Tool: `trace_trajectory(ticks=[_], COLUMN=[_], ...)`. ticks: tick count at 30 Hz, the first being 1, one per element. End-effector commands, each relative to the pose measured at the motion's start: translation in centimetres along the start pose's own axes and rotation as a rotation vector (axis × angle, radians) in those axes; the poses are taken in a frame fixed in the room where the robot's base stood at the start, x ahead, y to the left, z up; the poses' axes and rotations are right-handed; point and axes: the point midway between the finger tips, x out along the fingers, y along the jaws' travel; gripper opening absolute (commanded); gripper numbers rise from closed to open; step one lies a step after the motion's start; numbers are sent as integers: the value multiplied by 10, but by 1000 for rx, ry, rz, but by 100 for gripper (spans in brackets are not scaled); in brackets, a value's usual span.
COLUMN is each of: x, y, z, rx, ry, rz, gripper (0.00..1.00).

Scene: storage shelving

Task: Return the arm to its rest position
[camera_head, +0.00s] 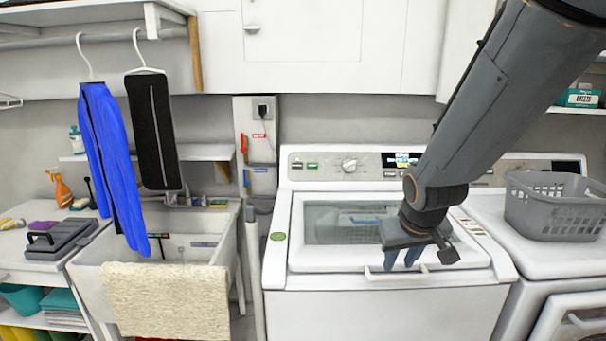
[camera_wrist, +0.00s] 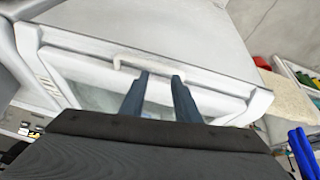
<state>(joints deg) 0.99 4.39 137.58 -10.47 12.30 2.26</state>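My gripper (camera_head: 403,258) hangs from my grey arm at the front edge of the white top-loading washer (camera_head: 380,315) in the head view. The washer lid (camera_head: 335,262) is down, and items show through its glass window. In the wrist view my gripper (camera_wrist: 159,80) has its two blue-grey fingers apart with nothing between them. The white lid handle (camera_wrist: 148,65) lies just beyond the fingertips. Whether the fingers touch it I cannot tell. In the head view the handle (camera_head: 375,274) is partly hidden behind my gripper.
A grey basket (camera_head: 560,205) sits on the machine at right. A utility sink (camera_head: 90,255) with a beige towel (camera_head: 170,300) is at left. Blue (camera_head: 110,160) and black (camera_head: 152,130) garments hang above it. White cabinets (camera_head: 330,45) are above the washer.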

Motion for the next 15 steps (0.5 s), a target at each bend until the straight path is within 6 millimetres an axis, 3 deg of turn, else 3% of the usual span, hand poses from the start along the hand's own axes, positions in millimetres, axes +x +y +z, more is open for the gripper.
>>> trace_trajectory(ticks=[1,3,7,15], x=[-3,-7,-16,29], y=[-7,-15,-32,-39], z=[26,59,113,146], rx=[25,60,118,120], ry=[-48,-111,-217,-319], rz=[-12,-29,-60,-68], gripper=[29,29,29,29])
